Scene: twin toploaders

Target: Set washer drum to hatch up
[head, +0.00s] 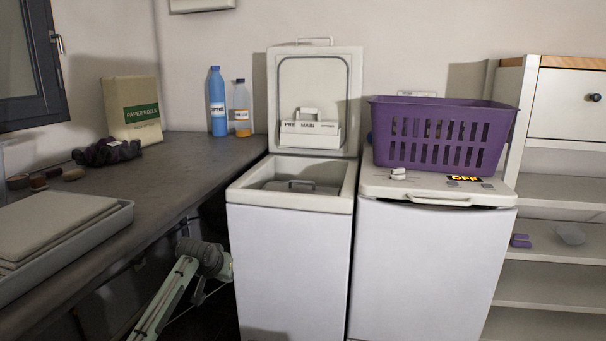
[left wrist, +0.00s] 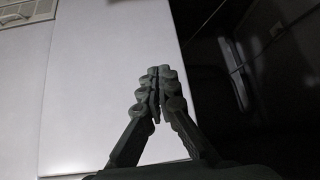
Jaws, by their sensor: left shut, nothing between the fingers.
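The left of two white toploader washers (head: 287,270) stands with its lid (head: 315,85) raised against the wall. Inside its open top I see a grey drum (head: 300,187) with a small dark handle; how the drum is turned is hard to tell at this size. My right gripper is not in view.
A second toploader (head: 425,265) stands to the right, shut, with a purple basket (head: 440,135) on its lid and an "OFF" display. The dark counter (head: 165,185) on the left holds bottles, a paper rolls box (head: 132,108) and a grey tray (head: 65,245). Shelves (head: 555,200) stand at the right.

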